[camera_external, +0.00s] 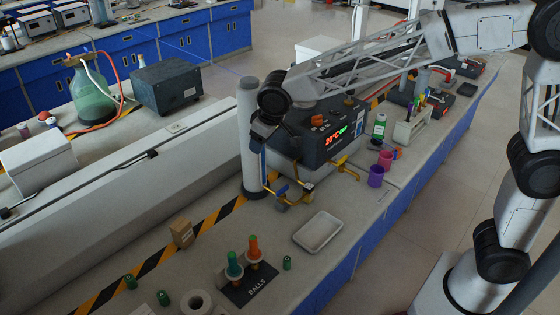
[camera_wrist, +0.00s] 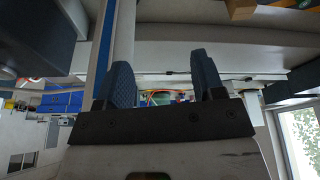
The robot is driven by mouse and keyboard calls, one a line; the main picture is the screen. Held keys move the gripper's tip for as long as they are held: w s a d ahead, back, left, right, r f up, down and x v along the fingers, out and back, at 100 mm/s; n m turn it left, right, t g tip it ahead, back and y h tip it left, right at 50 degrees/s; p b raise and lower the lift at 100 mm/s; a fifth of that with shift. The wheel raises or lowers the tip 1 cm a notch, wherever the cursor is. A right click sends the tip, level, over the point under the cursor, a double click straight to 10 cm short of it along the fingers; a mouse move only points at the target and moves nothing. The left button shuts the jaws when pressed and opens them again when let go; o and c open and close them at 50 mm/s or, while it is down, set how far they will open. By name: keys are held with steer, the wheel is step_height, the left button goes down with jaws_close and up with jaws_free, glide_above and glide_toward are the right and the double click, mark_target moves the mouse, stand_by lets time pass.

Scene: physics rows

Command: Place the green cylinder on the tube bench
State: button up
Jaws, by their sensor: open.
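Small green cylinders stand at the front of the bench in the external view: one (camera_external: 130,282) at the left, one (camera_external: 163,298) near it, and one (camera_external: 287,263) right of the orange tube. I cannot tell which one the task means. A dark plate marked BALLS (camera_external: 238,296) bears an upright green tube (camera_external: 234,266) and an orange tube (camera_external: 254,248); I cannot tell whether this is the tube bench. My gripper (camera_wrist: 163,77) is open and empty in the wrist view. In the external view it hangs beside the white post, above and behind these objects, its fingertips hard to make out.
A white tray (camera_external: 318,232) lies right of the plate. A small cardboard box (camera_external: 181,233) and white ring (camera_external: 197,303) stand nearby. The white post (camera_external: 247,140) and the dark heater box with red display (camera_external: 325,135) stand close to my gripper. Purple cups (camera_external: 376,176) stand farther right.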

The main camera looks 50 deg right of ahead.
steer(key=w+a+f, duration=0.2)
steer(key=w+a, duration=0.1)
steer(key=a, duration=0.3)
steer(key=w+a+f, duration=0.3)
steer(key=a, duration=0.3)
steer(key=n+y, duration=0.1)
steer(key=n, duration=0.2)
glide_above(130, 278)
steer(key=s, duration=0.2)
step_height(130, 278, down, 20)
steer(key=shift+d, duration=0.35)
steer(key=shift+x, duration=1.2)
steer(key=shift+w+f, duration=0.15)
steer(key=shift+w, duration=0.05)
steer(key=shift+x, duration=2.45)
